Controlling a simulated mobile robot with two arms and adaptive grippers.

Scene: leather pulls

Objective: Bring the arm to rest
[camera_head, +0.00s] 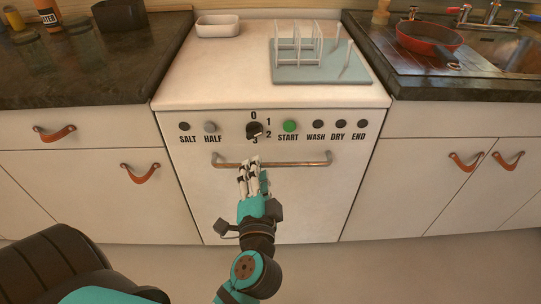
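My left arm reaches up from the bottom of the head view. Its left gripper (253,172), with pale fingers and a teal body, is in front of the white dishwasher door. The fingertips overlap the copper bar handle (295,162) in the picture. I cannot tell whether they touch it or how far apart they are. I see nothing clearly held. The dishwasher front (310,190) looks shut. Its panel has a dial (254,130), a green START button (290,126) and several dark buttons. My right gripper is not in view.
A teal rack (315,72) and a white dish (218,26) stand on the dishwasher top. A red pan (428,40) sits at the right by the sink. Cabinets with leather pulls (140,173) flank the dishwasher. The floor (420,265) at the lower right is clear.

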